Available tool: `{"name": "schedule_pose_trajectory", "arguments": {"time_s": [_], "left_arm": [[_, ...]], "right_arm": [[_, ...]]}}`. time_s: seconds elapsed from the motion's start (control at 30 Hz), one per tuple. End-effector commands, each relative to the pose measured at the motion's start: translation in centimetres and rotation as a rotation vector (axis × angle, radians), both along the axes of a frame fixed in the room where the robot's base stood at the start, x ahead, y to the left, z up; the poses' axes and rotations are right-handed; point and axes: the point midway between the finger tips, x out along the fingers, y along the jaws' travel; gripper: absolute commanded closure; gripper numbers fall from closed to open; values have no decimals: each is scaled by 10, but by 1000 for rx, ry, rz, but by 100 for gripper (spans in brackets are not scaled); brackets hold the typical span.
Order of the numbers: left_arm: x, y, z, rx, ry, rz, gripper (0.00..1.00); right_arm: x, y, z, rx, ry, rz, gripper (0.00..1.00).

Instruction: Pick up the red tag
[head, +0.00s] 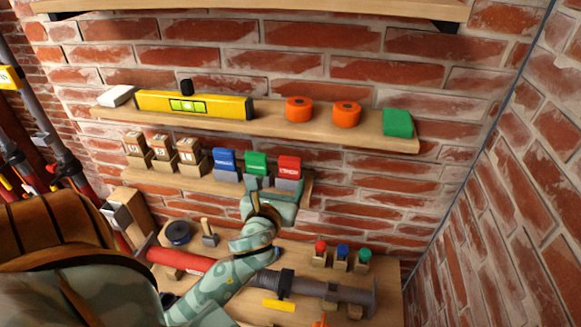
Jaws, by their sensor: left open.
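The red tag (289,166) stands upright in a grey holder at the right end of the middle shelf (180,185). A green tag (256,162) and a blue tag (224,159) stand in similar holders to its left. My left gripper (272,186) is open, just below and in front of the red and green tags. Its fingers partly cover the lower parts of the holders. I cannot tell whether it touches them. The red tag's face shows clear of the fingers. My right gripper is not in view.
The upper shelf (285,124) overhangs close above, with a yellow level (194,104), two orange rolls and a green block (397,123). Wooden number blocks (160,148) stand left of the tags. Below are a red and grey bar clamp (330,290) and three small coloured-top items.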

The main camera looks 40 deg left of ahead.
Motion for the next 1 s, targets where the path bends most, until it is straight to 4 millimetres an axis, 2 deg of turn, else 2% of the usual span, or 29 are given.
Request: {"name": "schedule_pose_trajectory", "arguments": {"time_s": [0.1, 0.2, 0.43, 0.7, 0.97, 1.0], "left_arm": [[26, 15, -2, 1, -2, 2, 22], [42, 23, -6, 1, -1, 1, 22], [60, 32, -9, -2, -1, 1, 22], [97, 47, -17, 0, 0, 1, 22], [102, 49, -19, 0, 0, 0, 22], [102, 49, -19, 0, 0, 0, 25]], "right_arm": [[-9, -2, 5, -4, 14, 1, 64], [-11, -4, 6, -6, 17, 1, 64], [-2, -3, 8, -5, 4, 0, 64], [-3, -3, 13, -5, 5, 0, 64], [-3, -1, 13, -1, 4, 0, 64], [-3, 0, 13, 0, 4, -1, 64]]}}
